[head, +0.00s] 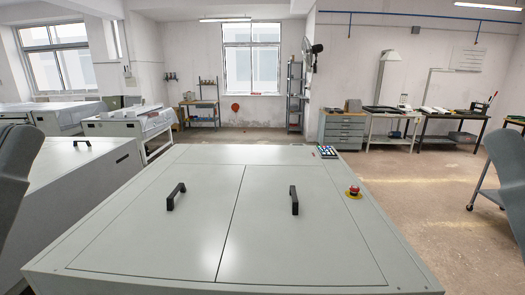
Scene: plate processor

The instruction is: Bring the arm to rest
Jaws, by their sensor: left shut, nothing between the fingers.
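The plate processor (318,221) fills the middle and front of the head view. Its flat grey top has two closed lid panels, each with a black handle: a left handle (176,196) and a right handle (294,200). Grey links of my left arm show at the left edge, and grey links of my right arm show at the right edge. Both are beside the processor and apart from its handles. No gripper fingers can be made out at either edge.
A red emergency button (354,191) and a small keypad (327,152) stand on the processor's right side. Another grey machine (70,205) stands close on the left. A wheeled cart (486,190) is at the right. The floor (430,190) between is clear.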

